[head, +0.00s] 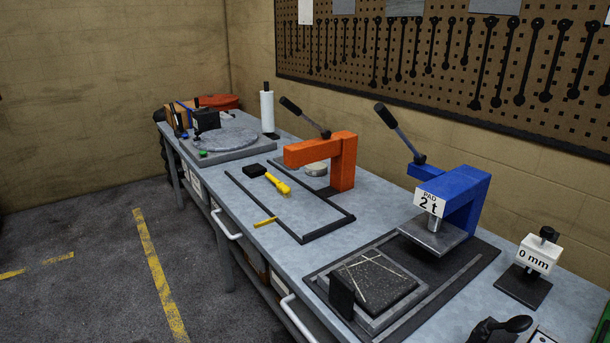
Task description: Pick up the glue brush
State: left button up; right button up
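A yellow and black tool (278,184), which looks like the glue brush, lies on the grey workbench (240,205) in the head view. Its black block end points to the back left and its yellow end to the front right. It lies inside a dark rectangular frame (318,233), left of an orange press (342,160). Nothing touches it from above. Neither of my grippers is in view.
A blue press (462,200) labelled "PAD 2 t" stands to the right, behind a speckled dark plate (372,283). A round grey disc (228,139) and a paper roll (267,110) are farther back. A short yellow strip (266,222) lies nearby. Floor left of the bench is clear.

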aim_at(284, 191)
jog(key=i+j+u, duration=0.35)
jog(key=i, duration=0.25)
jog(key=i+j+u, duration=0.3)
jog(key=i, duration=0.35)
jog(key=i+u, duration=0.35)
jog(key=i, duration=0.3)
jog(key=i+z, duration=0.25)
jog(key=i, duration=0.15)
jog(key=i+j+z, duration=0.25)
jog(key=i, duration=0.2)
jog(key=i+j+z, duration=0.15)
jog(key=i+z, duration=0.15)
jog(key=i, duration=0.1)
